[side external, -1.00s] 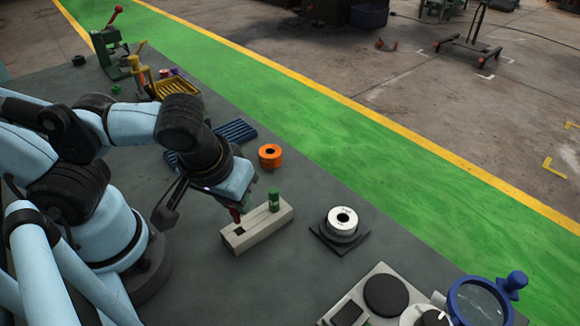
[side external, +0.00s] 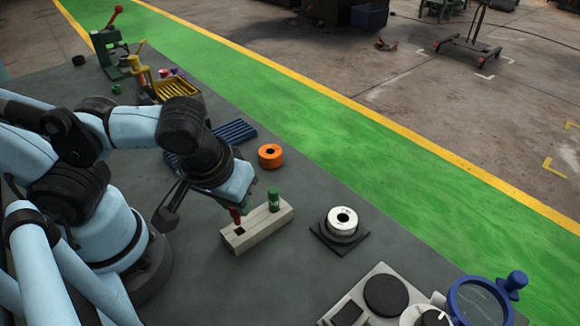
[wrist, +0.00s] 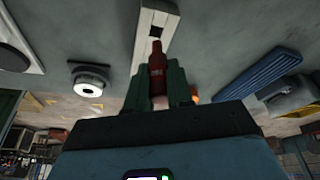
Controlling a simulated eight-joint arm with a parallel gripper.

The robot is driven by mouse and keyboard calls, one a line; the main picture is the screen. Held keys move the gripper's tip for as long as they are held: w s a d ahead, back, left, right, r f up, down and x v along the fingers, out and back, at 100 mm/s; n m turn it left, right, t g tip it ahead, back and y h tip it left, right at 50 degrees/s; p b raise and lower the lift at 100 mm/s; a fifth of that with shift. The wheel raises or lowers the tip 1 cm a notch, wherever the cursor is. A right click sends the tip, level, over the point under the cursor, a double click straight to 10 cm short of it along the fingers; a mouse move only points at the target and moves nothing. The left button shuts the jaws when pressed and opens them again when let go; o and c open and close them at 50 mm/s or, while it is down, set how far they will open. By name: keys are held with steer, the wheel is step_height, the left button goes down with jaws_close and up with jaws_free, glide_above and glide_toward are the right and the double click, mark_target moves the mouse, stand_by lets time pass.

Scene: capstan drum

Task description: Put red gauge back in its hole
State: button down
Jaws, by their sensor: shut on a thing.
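The red gauge (wrist: 156,62) is a dark red pin held between the two fingers of my gripper (wrist: 161,88) in the wrist view. In the side external view a small part of the red gauge (side external: 236,216) shows below my gripper (side external: 233,203), close to the light block (side external: 262,232). The block has a dark square hole (side external: 240,231) near its left end, which also shows in the wrist view (wrist: 156,31). The gauge's tip is near this hole; I cannot tell whether it is above or beside it. A green gauge (side external: 274,199) stands upright at the block's other end.
A silver ring on a dark square base (side external: 341,227) stands right of the block. An orange ring (side external: 270,156) and a blue ribbed tray (side external: 234,132) lie behind it. A panel with knobs (side external: 376,300) and a blue-rimmed magnifier (side external: 478,303) are at front right.

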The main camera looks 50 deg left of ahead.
mark_target(236, 215)
steer(key=shift+f, duration=2.25)
stand_by(2.1)
steer(key=c, duration=0.9)
jaws_free()
steer(key=shift+r, duration=0.1)
steer(key=shift+v, duration=5.95)
steer(key=w+a+m+t, duration=0.1)
steer(key=w+a, duration=0.2)
steer(key=w, duration=0.1)
steer(key=w+a+m+t+h, duration=0.1)
steer(key=w+a+m, duration=0.1)
steer(key=w+a, duration=0.1)
steer(key=w+a+f+m+t, duration=0.1)
steer(key=w+a+m, duration=0.1)
steer(key=w, duration=0.4)
steer(key=shift+w+a+f+t+h, duration=0.15)
steer(key=shift+a+t+h, duration=0.15)
steer(key=shift+a, duration=0.45)
